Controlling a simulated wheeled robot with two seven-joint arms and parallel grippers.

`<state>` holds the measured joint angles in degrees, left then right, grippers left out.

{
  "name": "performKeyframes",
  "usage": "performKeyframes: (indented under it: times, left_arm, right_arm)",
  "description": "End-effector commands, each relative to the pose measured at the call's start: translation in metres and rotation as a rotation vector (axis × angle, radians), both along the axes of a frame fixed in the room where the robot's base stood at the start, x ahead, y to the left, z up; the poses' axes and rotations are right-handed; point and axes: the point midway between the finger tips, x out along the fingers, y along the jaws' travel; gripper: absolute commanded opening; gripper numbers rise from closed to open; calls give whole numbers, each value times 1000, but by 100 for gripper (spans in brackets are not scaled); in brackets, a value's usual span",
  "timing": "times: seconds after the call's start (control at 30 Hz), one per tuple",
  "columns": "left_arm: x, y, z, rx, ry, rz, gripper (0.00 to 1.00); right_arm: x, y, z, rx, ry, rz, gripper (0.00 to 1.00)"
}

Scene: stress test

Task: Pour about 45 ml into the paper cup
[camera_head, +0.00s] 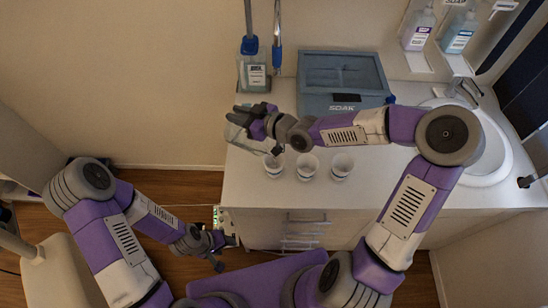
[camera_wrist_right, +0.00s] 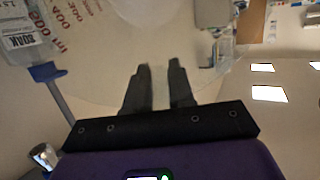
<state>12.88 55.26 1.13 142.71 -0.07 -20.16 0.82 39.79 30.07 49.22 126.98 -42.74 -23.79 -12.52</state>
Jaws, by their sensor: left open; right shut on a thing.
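My right gripper (camera_head: 258,122) is shut on a clear measuring beaker (camera_head: 236,131) at the left end of the counter. In the right wrist view the fingers (camera_wrist_right: 160,82) press against the beaker (camera_wrist_right: 110,50), which has red volume marks. I cannot tell its tilt or liquid level. Three small white cups stand in a row on the counter: a left cup (camera_head: 274,166), a middle cup (camera_head: 307,167) and a right cup (camera_head: 341,167). The beaker is just behind and above the left cup. My left gripper (camera_head: 217,252) is open and empty, low beside the counter's front.
A blue-grey SOAK box (camera_head: 345,103) stands behind the cups. A labelled bottle (camera_head: 254,76) stands at the back left. A round sink (camera_head: 500,160) is at the right, with two pump bottles (camera_head: 418,28) (camera_head: 458,35) behind it. The counter front (camera_head: 250,195) is clear.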

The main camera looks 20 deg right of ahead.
Motion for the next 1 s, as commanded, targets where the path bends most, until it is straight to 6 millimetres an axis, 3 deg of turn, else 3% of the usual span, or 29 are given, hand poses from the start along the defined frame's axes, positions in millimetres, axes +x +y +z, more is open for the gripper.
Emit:
performKeyframes:
  times: [1.0]
  left_arm:
    - [0, 0, 5, 0, 0, 0, 53]
  right_arm:
    - [-9, -10, 6, 45, -46, -1, 0]
